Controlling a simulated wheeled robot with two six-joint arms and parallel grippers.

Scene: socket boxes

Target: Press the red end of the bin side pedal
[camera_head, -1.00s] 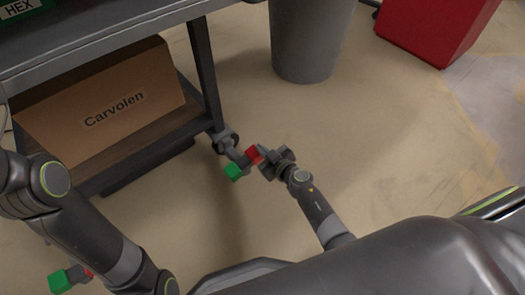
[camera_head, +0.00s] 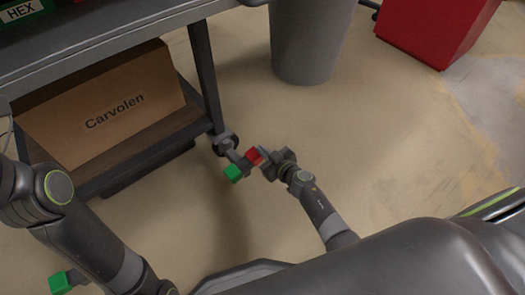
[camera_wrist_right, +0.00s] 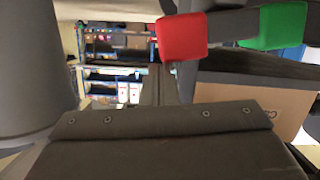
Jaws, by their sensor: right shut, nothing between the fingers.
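The bin side pedal sits by a caster at the foot of the cart. Its red end (camera_head: 253,156) faces up and right, and its green end (camera_head: 233,173) is lower left. My right gripper (camera_head: 262,154) is shut and empty, its fingertips close beside the red end. In the right wrist view the red end (camera_wrist_right: 183,37) is just past and right of the shut fingers (camera_wrist_right: 159,75), with the green end (camera_wrist_right: 275,25) further right. I cannot tell whether the fingertips touch the red end. My left arm shows, but its gripper is out of view.
A grey bin (camera_head: 310,40) stands behind on the floor, with a red container (camera_head: 435,25) to its right. The cart's lower shelf holds a Carvolen box (camera_head: 100,110). Floor right of my right gripper is clear.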

